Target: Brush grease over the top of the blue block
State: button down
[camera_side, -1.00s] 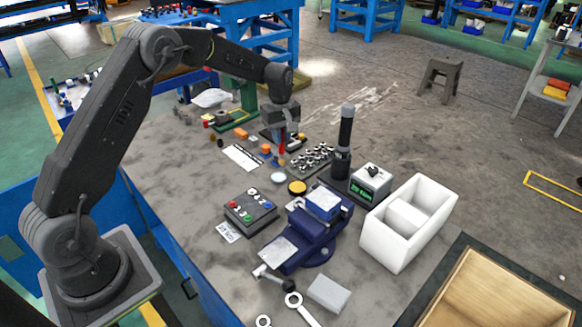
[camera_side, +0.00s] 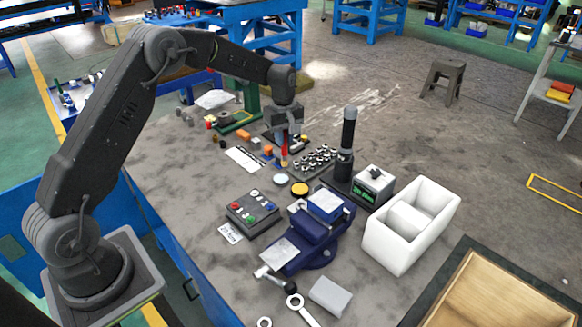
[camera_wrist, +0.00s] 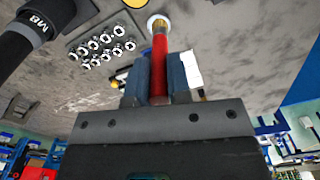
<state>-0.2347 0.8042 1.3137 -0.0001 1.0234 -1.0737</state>
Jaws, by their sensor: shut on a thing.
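My gripper (camera_side: 286,135) is shut on a red-handled brush (camera_side: 284,152), which points downward above the far part of the bench. In the wrist view the red handle (camera_wrist: 159,70) sits between the two fingers, with its gold-coloured end toward a small pale round dish (camera_wrist: 151,18). The dish also shows in the side view (camera_side: 281,179), just below the brush; I cannot tell whether they touch. The blue block (camera_side: 326,208) has a pale top and sits at the dark blue vise (camera_side: 307,238), nearer the camera than the brush.
A yellow round tin (camera_side: 300,189) lies beside the dish. A tray of metal parts (camera_side: 316,159), a black upright tool (camera_side: 346,140), a display box (camera_side: 373,184), a button box (camera_side: 252,212) and a white divided bin (camera_side: 412,225) stand around. A wrench (camera_side: 300,308) lies in front.

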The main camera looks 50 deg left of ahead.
jog(key=w+d+f, duration=0.3)
jog(key=f, duration=0.5)
jog(key=shift+w+d+f, duration=0.15)
jog(key=shift+w+f, duration=0.1)
jog(key=shift+f, duration=0.6)
dwell(1.7)
notch_tip(320, 180, up, 7)
dwell(0.9)
dwell(0.4)
